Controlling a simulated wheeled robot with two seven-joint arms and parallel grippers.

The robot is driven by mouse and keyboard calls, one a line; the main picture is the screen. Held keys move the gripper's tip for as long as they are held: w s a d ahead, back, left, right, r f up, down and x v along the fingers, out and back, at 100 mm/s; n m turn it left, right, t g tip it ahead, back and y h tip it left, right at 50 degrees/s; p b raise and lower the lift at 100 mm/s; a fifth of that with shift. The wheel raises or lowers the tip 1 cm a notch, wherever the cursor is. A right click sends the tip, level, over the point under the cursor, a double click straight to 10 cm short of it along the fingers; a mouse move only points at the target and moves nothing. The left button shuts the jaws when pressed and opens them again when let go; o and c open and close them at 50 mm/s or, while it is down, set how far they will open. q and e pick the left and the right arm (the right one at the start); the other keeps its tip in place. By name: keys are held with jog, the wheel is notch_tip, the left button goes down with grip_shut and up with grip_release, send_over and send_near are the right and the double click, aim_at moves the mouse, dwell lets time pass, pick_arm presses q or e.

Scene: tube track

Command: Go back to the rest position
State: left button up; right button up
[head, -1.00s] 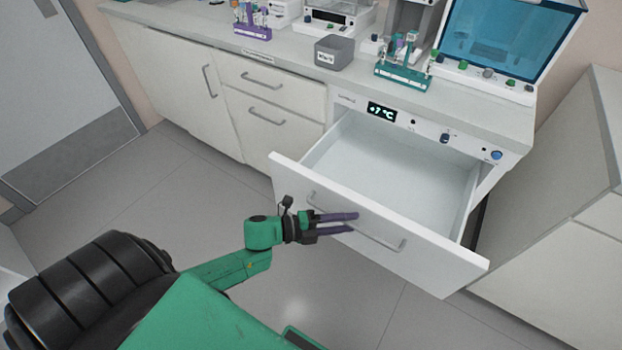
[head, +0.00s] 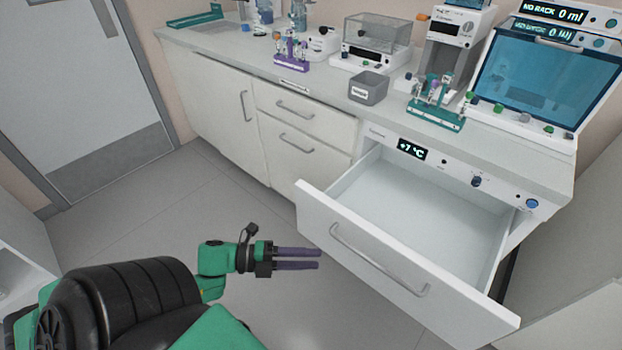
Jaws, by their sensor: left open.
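My left gripper (head: 318,258) shows in the lower middle of the head view, with two purple fingers pointing right. It is open and empty, held over the floor to the left of the open drawer's front. The white refrigerated drawer (head: 348,232) stands pulled out and looks empty inside. Its grey bar handle (head: 375,262) is clear of my fingers. My right gripper is not in view.
The counter above holds a purple tube rack (head: 292,64), a grey bin (head: 368,88), a teal tube rack (head: 436,118) and a machine with a blue window (head: 545,80). Cabinets (head: 215,100) stand behind. The floor (head: 150,225) at left is free.

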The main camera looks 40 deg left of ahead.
pick_arm(q)
jog(key=w+a+f+n+t+y, duration=0.1)
jog(key=a+f+n+t+y, duration=0.1)
jog(key=a+f+n+y, duration=0.75)
jog(key=s+a+f+n+g+y+p, duration=0.1)
jog(key=s+f+n+g, duration=0.15)
jog(key=f, duration=0.45)
jog(key=s+a+f+n+g+y+p, duration=0.1)
jog(key=s+a+f+n, duration=0.2)
jog(key=f, duration=0.5)
jog(key=s+d+f+n+g, duration=0.4)
jog(key=s+d+f, duration=0.1)
jog(key=s, duration=0.4)
jog(key=s+d+f+n+g, duration=0.4)
jog(key=s+d+f, duration=0.1)
jog(key=s+f, duration=0.3)
jog(key=shift+s+d+n+y+p, duration=0.3)
jog(key=shift+s+n+y, duration=0.1)
jog(key=shift+y, duration=0.05)
